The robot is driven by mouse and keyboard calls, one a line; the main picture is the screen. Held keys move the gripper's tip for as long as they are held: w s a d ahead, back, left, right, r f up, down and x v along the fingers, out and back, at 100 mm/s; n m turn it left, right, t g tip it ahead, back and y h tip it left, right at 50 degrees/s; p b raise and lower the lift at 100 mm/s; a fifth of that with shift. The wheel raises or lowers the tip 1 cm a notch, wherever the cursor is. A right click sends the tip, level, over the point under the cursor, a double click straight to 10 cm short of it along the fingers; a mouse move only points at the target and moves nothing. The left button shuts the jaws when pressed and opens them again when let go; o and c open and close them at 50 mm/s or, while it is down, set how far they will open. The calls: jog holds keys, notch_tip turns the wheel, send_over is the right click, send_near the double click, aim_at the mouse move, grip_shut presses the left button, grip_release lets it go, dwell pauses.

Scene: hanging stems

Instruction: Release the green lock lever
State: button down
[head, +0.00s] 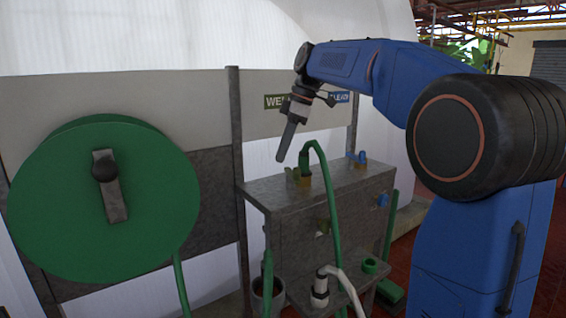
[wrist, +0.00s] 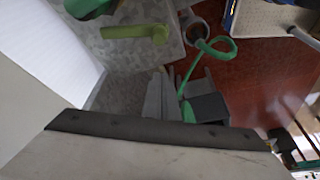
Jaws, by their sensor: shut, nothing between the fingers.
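My gripper (head: 281,158) is shut and empty. It points down, above and a little left of the cabinet top, apart from the lever. In the wrist view the grey fingers (wrist: 161,94) are below the lever in the picture, with a gap between them.
A green hose (head: 325,185) arches up from the cabinet top close to my gripper. Blue valve handles (head: 382,200) are at the cabinet's right. A large green reel (head: 60,200) with a crank stands at the left. A sign board (head: 275,101) is behind my wrist.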

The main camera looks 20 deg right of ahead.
jog(key=v, duration=0.6)
jog(key=shift+w+r, duration=0.15)
jog(key=shift+w, duration=0.05)
jog(key=s+d+f+m+t+h, duration=0.1)
jog(key=s+f+m, duration=0.6)
jog(key=s+f, duration=0.8)
jog(key=s+d+f+m+t+h, duration=0.2)
jog(key=s+f+m, duration=0.6)
jog(key=s+f, duration=0.8)
jog(key=s, duration=0.4)
jog(key=shift+d+f+t+h, duration=0.2)
jog(key=shift+d+t+h, duration=0.1)
jog(key=shift+t, duration=0.1)
